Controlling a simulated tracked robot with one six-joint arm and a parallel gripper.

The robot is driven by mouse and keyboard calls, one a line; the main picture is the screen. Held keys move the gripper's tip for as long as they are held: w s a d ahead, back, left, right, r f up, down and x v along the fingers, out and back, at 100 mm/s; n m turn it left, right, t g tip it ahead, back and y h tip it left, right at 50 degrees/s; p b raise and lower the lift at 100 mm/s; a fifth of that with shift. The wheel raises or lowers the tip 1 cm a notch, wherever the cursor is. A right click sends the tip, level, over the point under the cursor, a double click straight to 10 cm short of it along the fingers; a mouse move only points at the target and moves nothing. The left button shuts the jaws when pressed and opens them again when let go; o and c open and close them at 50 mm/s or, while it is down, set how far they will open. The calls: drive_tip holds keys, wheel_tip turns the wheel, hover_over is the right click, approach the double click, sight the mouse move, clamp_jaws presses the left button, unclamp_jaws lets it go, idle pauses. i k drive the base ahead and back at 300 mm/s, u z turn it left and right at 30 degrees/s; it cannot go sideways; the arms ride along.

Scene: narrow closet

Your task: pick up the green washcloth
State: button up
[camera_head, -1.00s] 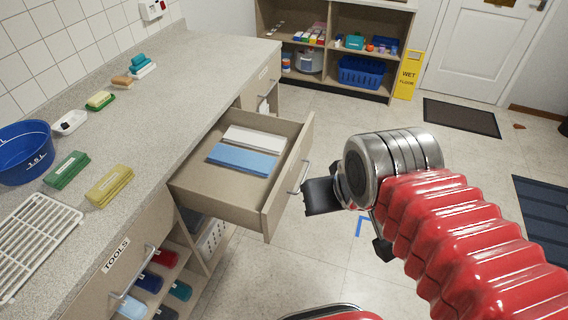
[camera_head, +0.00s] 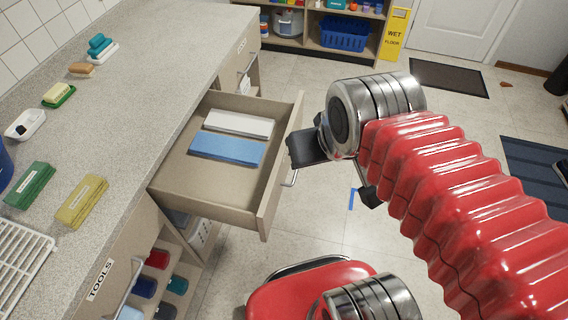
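A green folded cloth (camera_head: 30,185) with a pale label lies flat on the counter at the left of the view. A yellow folded cloth (camera_head: 82,201) with a similar label lies just right of it. My gripper (camera_head: 337,172) hangs over the floor, right of the open drawer and well away from the green cloth. Its two dark fingers look spread apart, with nothing visible between them. Part of the gripper is hidden behind its metal wrist.
The open drawer (camera_head: 180,196), holding white (camera_head: 239,124) and blue (camera_head: 228,148) folded cloths, juts out between my gripper and the counter (camera_head: 150,75). A white rack (camera_head: 20,265) lies near the green cloth. A wet-floor sign (camera_head: 394,35) stands at the back.

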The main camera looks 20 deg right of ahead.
sight(23, 193)
drive_tip(key=u, duration=1.75)
